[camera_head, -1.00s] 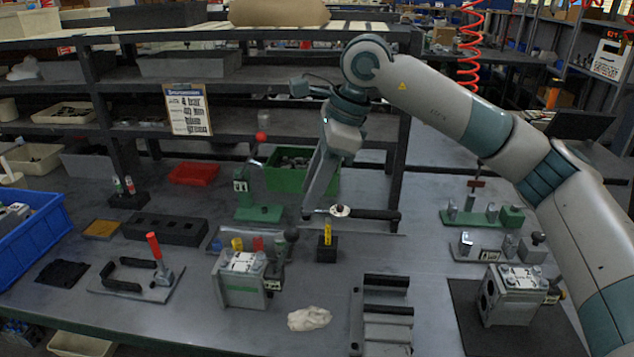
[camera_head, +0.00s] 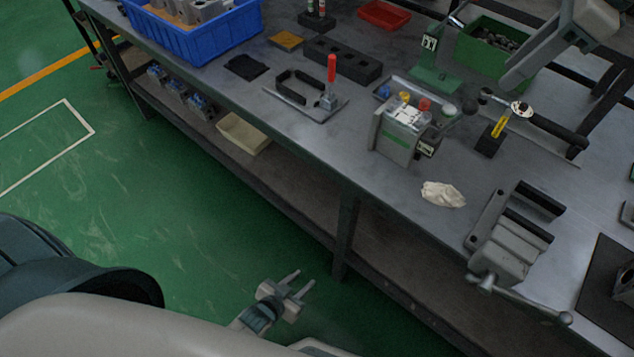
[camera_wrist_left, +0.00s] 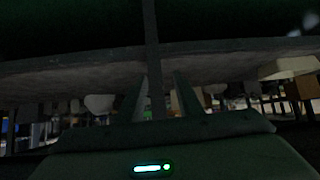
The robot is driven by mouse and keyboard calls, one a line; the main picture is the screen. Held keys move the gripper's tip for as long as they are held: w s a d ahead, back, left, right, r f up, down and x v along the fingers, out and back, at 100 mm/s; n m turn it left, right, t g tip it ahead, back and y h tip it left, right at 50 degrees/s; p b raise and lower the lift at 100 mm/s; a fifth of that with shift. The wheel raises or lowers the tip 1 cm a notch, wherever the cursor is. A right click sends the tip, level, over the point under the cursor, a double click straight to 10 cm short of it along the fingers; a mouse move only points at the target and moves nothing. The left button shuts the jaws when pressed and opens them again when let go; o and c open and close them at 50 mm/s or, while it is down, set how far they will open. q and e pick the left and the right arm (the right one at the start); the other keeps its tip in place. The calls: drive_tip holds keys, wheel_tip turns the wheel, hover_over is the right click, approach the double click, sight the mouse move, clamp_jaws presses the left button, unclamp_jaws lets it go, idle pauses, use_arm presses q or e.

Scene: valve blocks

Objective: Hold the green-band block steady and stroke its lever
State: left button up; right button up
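The green-band block (camera_head: 399,136), a grey block with a green stripe on its front, stands upright on the bench in the head view. A dark lever part with a tag (camera_head: 427,146) is at its right side, with a round knob above; the exact joint is unclear. My left gripper (camera_head: 300,282) is below the bench's front edge, over the floor, apart from the block. Its two fingers are spread and empty; they also show in the left wrist view (camera_wrist_left: 161,98), facing the bench's underside.
A grey vise (camera_head: 503,252) with a handle juts at the bench front. A red-handled clamp (camera_head: 330,85) stands left. The bench leg (camera_head: 346,230) is near my left gripper.

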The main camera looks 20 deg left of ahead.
sight(372, 132)
use_arm(q)
drive_tip(key=w+r+t+h, duration=0.15)
drive_tip(key=w+r, duration=0.25)
drive_tip(key=r, duration=0.6)
drive_tip(key=w+r+t, duration=0.3)
drive_tip(key=w+r, duration=0.1)
drive_tip(key=r, duration=0.6)
wheel_tip(372, 132, up, 22)
drive_tip(key=d+m+t+h, duration=0.1)
drive_tip(key=d+t+h, duration=0.1)
drive_tip(key=shift+t, duration=0.35)
drive_tip(key=shift+f, duration=0.1)
drive_tip(key=x, duration=1.7)
drive_tip(key=shift+w+d, duration=0.1)
drive_tip(key=shift+d, duration=0.05)
clamp_jaws()
